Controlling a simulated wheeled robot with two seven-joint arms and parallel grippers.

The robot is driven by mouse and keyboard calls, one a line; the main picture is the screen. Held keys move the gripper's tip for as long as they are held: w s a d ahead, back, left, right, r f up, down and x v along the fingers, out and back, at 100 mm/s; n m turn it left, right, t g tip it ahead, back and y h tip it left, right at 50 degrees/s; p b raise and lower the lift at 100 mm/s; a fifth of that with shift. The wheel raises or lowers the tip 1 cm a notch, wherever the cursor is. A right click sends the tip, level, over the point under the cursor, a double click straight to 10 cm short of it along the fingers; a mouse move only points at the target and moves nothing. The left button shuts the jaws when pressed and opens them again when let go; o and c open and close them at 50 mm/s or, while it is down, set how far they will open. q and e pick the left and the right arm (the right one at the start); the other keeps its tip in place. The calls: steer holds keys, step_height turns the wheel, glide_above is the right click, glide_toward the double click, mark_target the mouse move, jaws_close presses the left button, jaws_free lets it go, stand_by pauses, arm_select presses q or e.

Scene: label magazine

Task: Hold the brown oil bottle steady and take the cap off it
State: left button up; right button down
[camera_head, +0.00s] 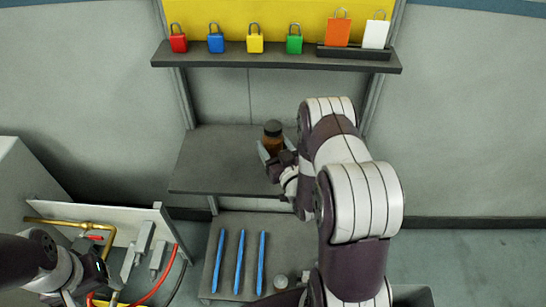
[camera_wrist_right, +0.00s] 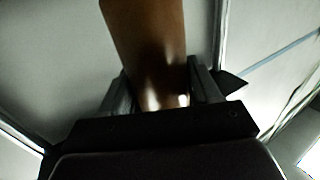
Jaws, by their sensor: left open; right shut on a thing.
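The brown oil bottle (camera_head: 272,144) is upright over the middle shelf, with its dark cap (camera_head: 273,127) on top. My right gripper (camera_head: 276,155) is shut on the bottle's body, one finger on each side. In the right wrist view the brown bottle (camera_wrist_right: 146,40) is between the two fingers (camera_wrist_right: 160,90), and the cap is out of that view. I cannot tell whether the bottle's base touches the shelf. My left gripper (camera_head: 122,278) is open at the lower left, far from the bottle and in front of the panel with pipes.
The middle shelf (camera_head: 215,165) is bare left of the bottle. Above it, a ledge (camera_head: 270,60) carries several coloured padlocks and tags. A panel (camera_head: 90,217) with pipes and hoses stands lower left.

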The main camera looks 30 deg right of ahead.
mark_target(273, 156)
step_height(273, 156, down, 4)
steer(key=shift+w+f, duration=0.1)
steer(key=shift+w, duration=0.05)
steer(key=shift+f+b, duration=0.1)
steer(key=shift+b, duration=0.3)
steer(key=shift+c, duration=1.1)
jaws_free()
